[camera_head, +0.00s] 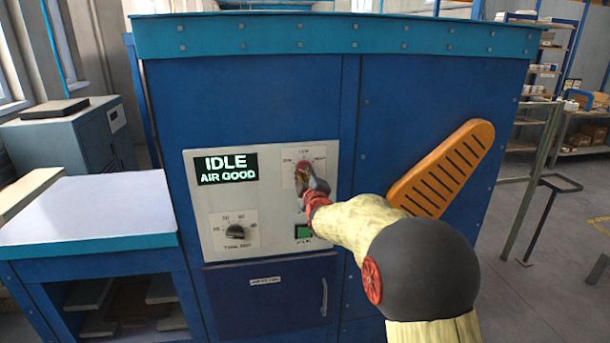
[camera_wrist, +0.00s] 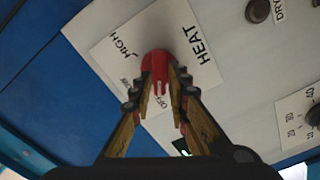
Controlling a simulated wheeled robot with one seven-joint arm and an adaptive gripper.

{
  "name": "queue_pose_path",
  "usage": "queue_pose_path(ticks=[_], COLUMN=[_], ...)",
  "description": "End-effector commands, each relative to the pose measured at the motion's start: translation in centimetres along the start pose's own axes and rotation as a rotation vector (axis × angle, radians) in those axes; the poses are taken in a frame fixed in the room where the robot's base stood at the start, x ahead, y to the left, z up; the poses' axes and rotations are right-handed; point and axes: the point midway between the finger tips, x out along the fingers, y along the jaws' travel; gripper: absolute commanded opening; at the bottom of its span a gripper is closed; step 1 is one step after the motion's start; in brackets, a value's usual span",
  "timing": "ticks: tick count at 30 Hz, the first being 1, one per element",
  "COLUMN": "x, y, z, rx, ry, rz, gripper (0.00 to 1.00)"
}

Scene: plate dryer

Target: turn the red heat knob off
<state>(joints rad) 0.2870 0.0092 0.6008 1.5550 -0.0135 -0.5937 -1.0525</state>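The red heat knob (camera_wrist: 159,66) is on a white label plate marked HEAT, HIGH and OFF, in the wrist view. My gripper (camera_wrist: 160,73) has one fingertip on each side of the knob, and both appear to press on it. The pale mark on the knob lies toward the OFF lettering, but the fingers partly cover that area. In the head view the knob (camera_head: 304,164) is mostly hidden behind my gripper (camera_head: 308,178), which reaches the panel from the lower right. The display (camera_head: 227,168) reads IDLE, AIR GOOD.
A black timer dial (camera_head: 236,231) sits lower left on the panel, and a green button (camera_head: 303,232) sits below the knob. An orange slotted handle (camera_head: 442,170) sticks out to the right, close above my arm. A white-topped table (camera_head: 88,208) stands at the left.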

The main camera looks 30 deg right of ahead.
Motion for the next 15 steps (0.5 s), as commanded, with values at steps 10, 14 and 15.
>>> queue_pose_path(ticks=[10, 14, 15], x=[0.00, -0.03, -0.12], y=[0.02, 0.03, 0.04], z=[0.02, 0.02, 0.01], rx=[0.001, 0.001, 0.001], ry=[0.000, 0.000, 0.000], rz=[0.001, 0.001, 0.001], gripper=[0.30, 0.30, 0.30])
